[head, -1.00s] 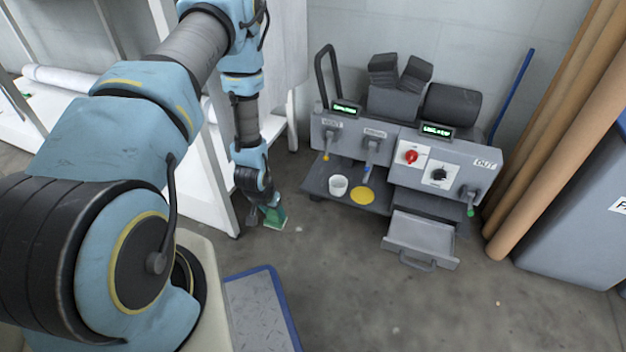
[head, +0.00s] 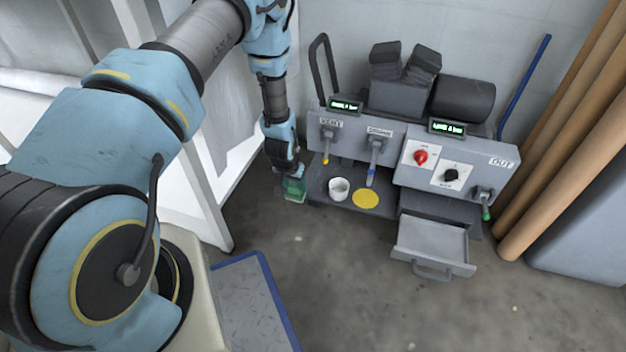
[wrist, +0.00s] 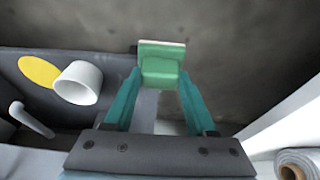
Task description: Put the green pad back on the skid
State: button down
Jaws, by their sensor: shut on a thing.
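The green pad (head: 295,190) is in my gripper (head: 290,178), at the left end of the skid's dark lower shelf (head: 318,176). In the wrist view the pad (wrist: 160,63) sits between the two teal fingertips (wrist: 158,82), which are shut on it. It has a pale edge on its far side. The wrist view shows the skid's dark edge (wrist: 120,62) beside the pad, with the pad partly out past it over the floor. I cannot tell whether the pad touches the shelf.
A white cup (head: 339,189) and a yellow disc (head: 366,198) lie on the shelf to the right of my gripper. Valve handles hang above them. An open grey drawer (head: 432,247) juts out at the front. A white frame (head: 190,170) stands close on the left.

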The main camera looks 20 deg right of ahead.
jog(key=d, duration=0.2)
jog(key=d+b, duration=0.1)
jog(key=d, duration=0.3)
jog(key=shift+w+d+f+b, duration=0.1)
jog(key=shift+w+d+b, duration=0.25)
jog(key=shift+w+d, duration=0.05)
jog(key=shift+d+f+b, duration=0.1)
jog(key=shift+b, duration=0.2)
jog(key=shift+c, duration=1.1)
grip_release()
